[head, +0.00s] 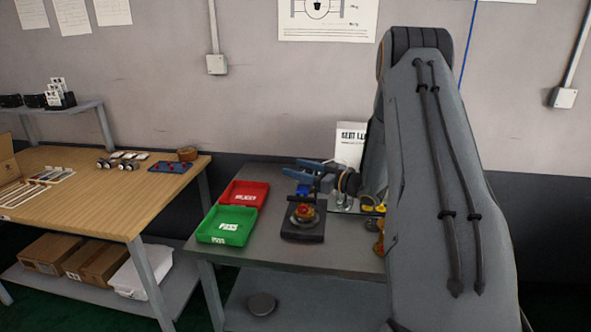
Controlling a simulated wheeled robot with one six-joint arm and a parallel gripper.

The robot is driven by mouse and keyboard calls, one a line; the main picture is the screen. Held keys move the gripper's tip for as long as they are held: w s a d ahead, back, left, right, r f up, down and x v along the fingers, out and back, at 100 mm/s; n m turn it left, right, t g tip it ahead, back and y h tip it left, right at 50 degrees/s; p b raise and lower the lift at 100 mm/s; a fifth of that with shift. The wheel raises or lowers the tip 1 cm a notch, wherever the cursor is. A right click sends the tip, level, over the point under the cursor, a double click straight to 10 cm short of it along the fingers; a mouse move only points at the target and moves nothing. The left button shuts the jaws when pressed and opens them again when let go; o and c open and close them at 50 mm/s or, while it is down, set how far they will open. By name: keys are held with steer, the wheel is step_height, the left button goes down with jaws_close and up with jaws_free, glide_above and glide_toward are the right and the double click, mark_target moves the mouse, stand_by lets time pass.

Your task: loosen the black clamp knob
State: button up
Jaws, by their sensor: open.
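A black clamp fixture (302,236) stands on the grey table, with a small red and yellow part (305,212) in its middle. A dark clamp bar (301,199) crosses just above that part. The black clamp knob is too small and dark to pick out surely against the fixture and my wrist. My gripper (293,169) has blue fingers, spread apart and pointing left. It is open with nothing seen between the fingers, above and slightly behind the fixture in the picture. I see no contact, but depth is hard to judge.
Left of the fixture are a red tray (244,193) and a green tray (225,226). A wooden bench (110,205) is at the left. The grey table (270,258) is bare in front.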

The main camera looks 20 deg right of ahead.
mark_target(311, 172)
steer(key=b+v, duration=0.1)
steer(key=v, duration=0.5)
steer(key=shift+s+d+b, duration=0.15)
steer(key=shift+s+b, duration=0.15)
steer(key=shift+b, duration=0.05)
